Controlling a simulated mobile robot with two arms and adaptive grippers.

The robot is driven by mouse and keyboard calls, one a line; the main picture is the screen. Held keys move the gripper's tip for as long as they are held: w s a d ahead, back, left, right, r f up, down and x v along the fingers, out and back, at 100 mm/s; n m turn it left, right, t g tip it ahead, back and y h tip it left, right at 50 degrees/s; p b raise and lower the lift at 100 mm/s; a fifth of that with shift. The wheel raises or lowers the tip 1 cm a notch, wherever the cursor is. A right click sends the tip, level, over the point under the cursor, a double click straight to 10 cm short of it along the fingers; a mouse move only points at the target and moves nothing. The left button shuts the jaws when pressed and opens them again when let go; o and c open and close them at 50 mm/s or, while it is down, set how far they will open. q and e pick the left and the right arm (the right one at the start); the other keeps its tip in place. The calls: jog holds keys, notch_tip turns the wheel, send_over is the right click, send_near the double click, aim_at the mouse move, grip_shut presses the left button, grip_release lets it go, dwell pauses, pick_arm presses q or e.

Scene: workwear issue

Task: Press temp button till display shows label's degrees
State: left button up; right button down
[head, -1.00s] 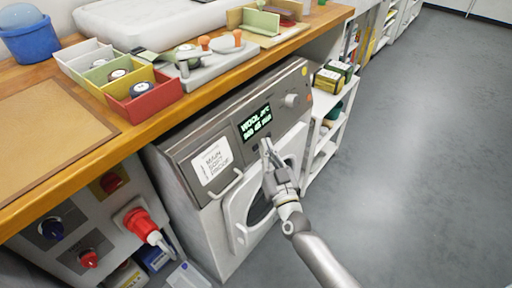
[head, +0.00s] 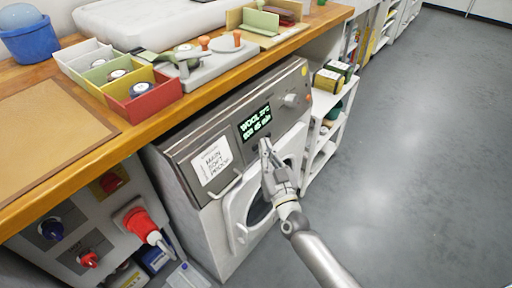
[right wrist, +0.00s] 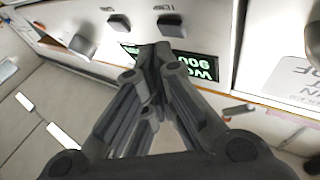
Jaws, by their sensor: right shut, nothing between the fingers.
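The grey washing machine panel (head: 190,135) stands under the bench. Its dark display (head: 255,122) shows green text, "WOOL" with a small degree figure I cannot read surely, and a lower line ending in "min". A white label (head: 211,161) is left of the display; its large lines look like "MAIN" and "PROOF", with no degrees legible. My right gripper (head: 264,143) is shut and empty just below the display. In the right wrist view the panel is upside down; the shut fingertips (right wrist: 155,49) overlap the display (right wrist: 190,66), near the TEMP button (right wrist: 172,25). Contact cannot be told. My left gripper is out of view.
The wooden bench edge (head: 150,122) overhangs the machine. The round door (head: 258,205) is below the panel, behind my right arm. A dial (head: 290,100) is right of the display. A white shelf (head: 325,135) stands at right, with open floor beyond.

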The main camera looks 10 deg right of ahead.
jog(key=shift+w+a+f, duration=0.1)
jog(key=shift+w+a, duration=0.1)
jog(key=shift+w, duration=0.05)
jog(key=shift+w, duration=0.1)
dwell(0.4)
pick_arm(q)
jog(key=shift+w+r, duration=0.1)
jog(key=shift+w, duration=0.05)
pick_arm(e)
jog(key=shift+a, duration=0.1)
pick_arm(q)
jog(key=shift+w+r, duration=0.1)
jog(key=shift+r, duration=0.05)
pick_arm(e)
jog(key=shift+w+a, duration=0.1)
jog(key=shift+w, duration=0.05)
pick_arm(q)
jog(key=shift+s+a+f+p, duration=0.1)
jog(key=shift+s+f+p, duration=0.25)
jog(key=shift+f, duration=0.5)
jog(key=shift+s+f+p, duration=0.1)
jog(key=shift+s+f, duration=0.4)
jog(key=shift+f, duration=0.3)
pick_arm(e)
jog(key=shift+s+d, duration=0.45)
jog(key=shift+s, duration=0.15)
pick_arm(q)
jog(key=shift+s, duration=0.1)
